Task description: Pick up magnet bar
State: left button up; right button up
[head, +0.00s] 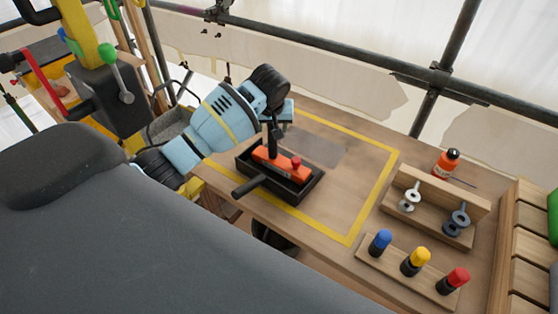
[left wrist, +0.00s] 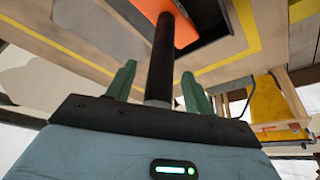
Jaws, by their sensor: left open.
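The magnet bar (head: 277,164) is an orange bar with a red knob at its right end, and it lies in a black tray (head: 307,187) on the wooden table. A black upright rod rises from the bar and also shows in the left wrist view (left wrist: 161,65). My left gripper (head: 275,122) is over the bar. In the left wrist view its green fingers (left wrist: 158,85) are open, one on each side of the rod, with gaps visible. Part of the bar is hidden behind the rod. My right gripper is not in view.
A yellow line (head: 372,208) frames the tray's area. To the right are a wooden stand with metal eye pieces (head: 410,196), an orange bottle (head: 446,163) and a rack of coloured-topped pegs (head: 417,262). Scaffold pipes (head: 370,67) run behind the table.

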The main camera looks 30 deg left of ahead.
pick_arm(q)
jog(key=shift+f, duration=0.15)
grip_shut()
jog(key=shift+w, duration=0.1)
dwell(0.4)
